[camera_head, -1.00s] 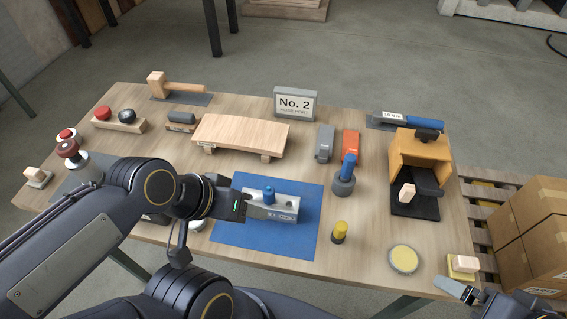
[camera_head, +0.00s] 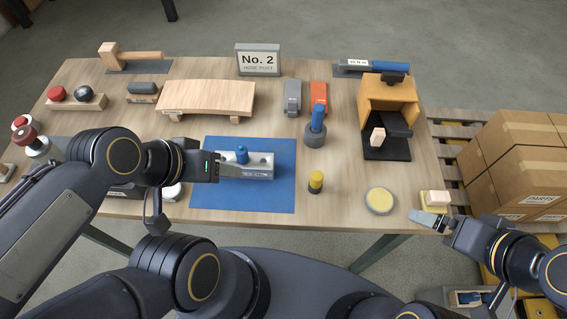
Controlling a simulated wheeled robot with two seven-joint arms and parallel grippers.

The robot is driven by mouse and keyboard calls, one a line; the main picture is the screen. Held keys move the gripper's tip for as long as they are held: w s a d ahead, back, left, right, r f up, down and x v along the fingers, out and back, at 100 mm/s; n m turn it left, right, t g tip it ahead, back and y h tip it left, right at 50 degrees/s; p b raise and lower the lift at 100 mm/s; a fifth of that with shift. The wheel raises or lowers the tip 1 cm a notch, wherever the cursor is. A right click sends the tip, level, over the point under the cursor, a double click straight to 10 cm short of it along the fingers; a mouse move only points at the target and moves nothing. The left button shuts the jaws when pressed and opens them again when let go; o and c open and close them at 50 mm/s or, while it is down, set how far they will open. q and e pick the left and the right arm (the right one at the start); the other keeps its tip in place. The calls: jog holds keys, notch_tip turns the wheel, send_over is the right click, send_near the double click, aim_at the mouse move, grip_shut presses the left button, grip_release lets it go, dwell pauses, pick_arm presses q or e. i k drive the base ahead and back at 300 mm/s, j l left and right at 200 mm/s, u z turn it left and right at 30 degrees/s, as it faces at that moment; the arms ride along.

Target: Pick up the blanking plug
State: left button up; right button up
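A short yellow-topped plug with a dark base (camera_head: 316,182) stands just right of the mat. I cannot tell for sure which is the blanking plug. My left gripper (camera_head: 212,168) is at the left end of the block, left of the blue plug; its finger gap is not clear. My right gripper (camera_head: 432,219) is at the front right table edge, just in front of a yellow pad with a pale wooden block (camera_head: 436,199); its finger gap is also unclear.
A grey pot with a blue handle (camera_head: 316,127) stands behind the yellow-topped plug. A round yellow-topped disc (camera_head: 380,200) lies to its right. An orange box stand (camera_head: 388,95), a wooden bridge-like board (camera_head: 212,97) and a No. 2 sign (camera_head: 258,60) stand farther back.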

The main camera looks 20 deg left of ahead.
aim_at(317, 176)
jog(key=k+j+u, duration=0.2)
jog(key=k, duration=0.45)
jog(key=l+u, duration=0.3)
jog(key=u, duration=0.15)
jog(key=i+l+u, duration=0.1)
jog(key=l+u, duration=0.25)
jog(key=u, duration=0.15)
jog(key=l+u, duration=0.3)
jog(key=u, duration=0.15)
jog(key=k+l, duration=0.1)
jog(key=l, duration=0.35)
